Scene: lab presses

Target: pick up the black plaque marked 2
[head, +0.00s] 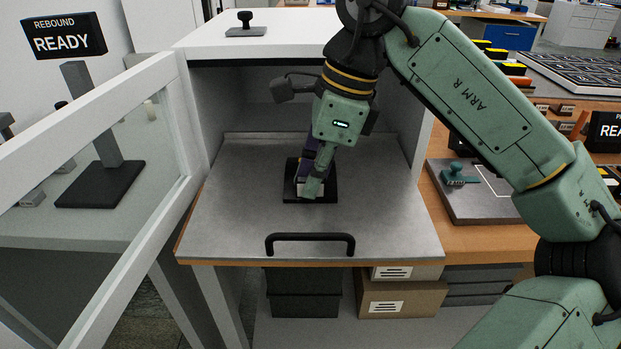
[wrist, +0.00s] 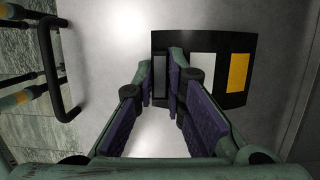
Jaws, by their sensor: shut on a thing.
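A black plaque (head: 328,191) lies on the metal tray (head: 235,215), under my gripper (head: 310,187). In the wrist view the plaque (wrist: 208,41) shows a white panel and a yellow-orange patch. I cannot read a number on it. In the wrist view my gripper (wrist: 162,78) has its purple-padded fingers closed on a narrow grey upright part at the plaque's near side. The fingers hide part of the plaque. I cannot see a gap between the plaque and the tray.
The tray lies inside an open-fronted white cabinet (head: 290,47), with a black handle (head: 310,238) at its front. A framed glass door (head: 150,130) stands open at left. A READY sign (head: 65,38) stands behind it. A teal-handled stamp (head: 455,172) lies at right.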

